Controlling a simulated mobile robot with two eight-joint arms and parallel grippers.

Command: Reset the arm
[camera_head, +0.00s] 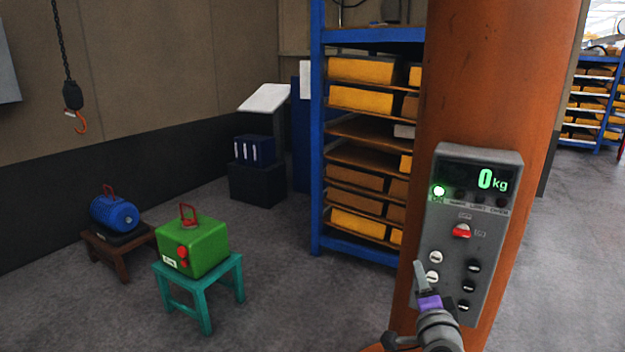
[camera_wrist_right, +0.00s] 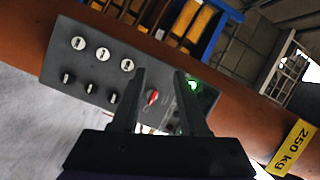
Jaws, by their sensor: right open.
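A grey control panel (camera_head: 494,236) is fixed to an orange column (camera_head: 490,80). A red switch (camera_head: 461,230) sits mid-panel, with white round buttons (camera_head: 436,257) and dark switches (camera_head: 474,267) lower down. My right gripper (camera_head: 421,270) is in front of the panel's lower left and is empty. In the right wrist view my open right gripper (camera_wrist_right: 159,76) has the red switch (camera_wrist_right: 152,97) showing between its fingers; contact cannot be told. My left gripper is not in view.
A green block with a red handle (camera_head: 203,246) stands on a teal stool (camera_head: 205,292). A blue cylinder (camera_head: 114,213) rests on a low brown stand (camera_head: 118,254). A crane hook (camera_head: 77,122) hangs upper left. Blue shelving (camera_head: 317,150) stands behind the column.

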